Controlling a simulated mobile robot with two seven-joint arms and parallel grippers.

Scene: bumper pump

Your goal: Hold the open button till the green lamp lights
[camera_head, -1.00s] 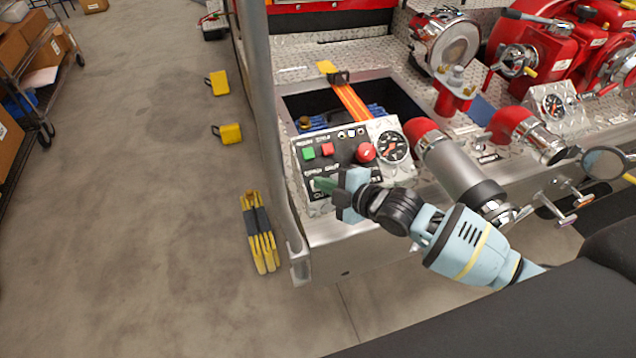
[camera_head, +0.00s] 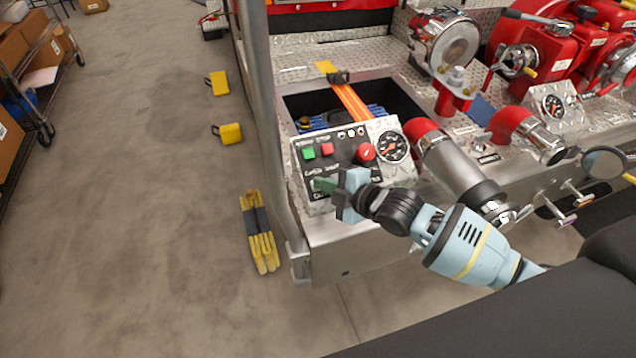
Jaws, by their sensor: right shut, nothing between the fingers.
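The control panel (camera_head: 345,158) faces up on the metal deck. The gripper hides part of the lower panel. My left gripper is not in view.
A round gauge (camera_head: 392,147) sits right of the buttons. A thick metal pipe (camera_head: 460,165) with a red collar lies close right of my wrist. A vertical rail (camera_head: 262,110) stands left of the panel. Yellow blocks (camera_head: 230,133) lie on the open floor at left.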

